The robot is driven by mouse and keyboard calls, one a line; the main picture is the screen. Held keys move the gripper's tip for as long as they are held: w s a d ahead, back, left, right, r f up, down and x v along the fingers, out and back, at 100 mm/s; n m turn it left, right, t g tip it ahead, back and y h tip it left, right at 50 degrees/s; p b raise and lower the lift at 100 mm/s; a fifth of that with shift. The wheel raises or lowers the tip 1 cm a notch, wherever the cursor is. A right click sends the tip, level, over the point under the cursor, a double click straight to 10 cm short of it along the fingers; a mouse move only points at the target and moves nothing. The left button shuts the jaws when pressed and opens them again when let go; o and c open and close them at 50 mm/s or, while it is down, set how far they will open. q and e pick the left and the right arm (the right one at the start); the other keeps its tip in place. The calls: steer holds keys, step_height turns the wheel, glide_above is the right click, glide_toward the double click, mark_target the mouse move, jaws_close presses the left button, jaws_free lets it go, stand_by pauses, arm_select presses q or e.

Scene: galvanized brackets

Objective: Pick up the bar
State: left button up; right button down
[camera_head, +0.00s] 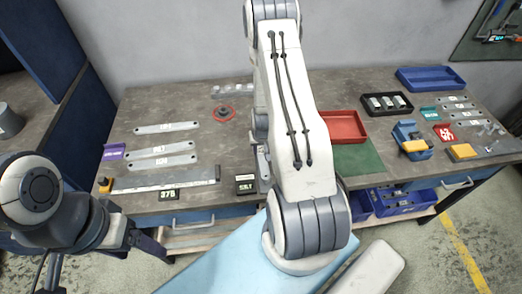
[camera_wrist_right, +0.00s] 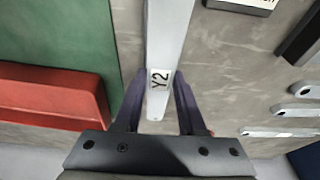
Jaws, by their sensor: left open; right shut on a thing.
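A pale metal bar (camera_wrist_right: 168,40) with a "Y2" label runs up the right wrist view between the fingers of my right gripper (camera_wrist_right: 158,105). That gripper is shut on the bar near its labelled end. In the head view my right arm covers most of this spot, so the held bar cannot be made out clearly. I cannot tell whether the bar touches the bench. My left gripper (camera_head: 135,236) is open and empty at the lower left, in front of the bench edge.
Several labelled flat bars (camera_head: 167,128) and a long ruler (camera_head: 165,179) lie on the bench's left part. A red tray (camera_head: 343,126) and green mat (camera_head: 357,158) lie right of my right arm. A black label card (camera_head: 246,185) stands near the front edge. A blue tray (camera_head: 430,78) sits at back right.

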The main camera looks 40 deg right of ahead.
mark_target(260, 148)
step_height(260, 148, up, 3)
steer(key=shift+w+b, duration=0.1)
steer(key=shift+b, duration=0.6)
steer(key=s+d+r+p, duration=0.5)
steer(key=s+d+r, duration=0.2)
steer(key=s+d, duration=0.1)
steer(key=shift+s+r, duration=0.15)
steer(key=shift+r, duration=0.15)
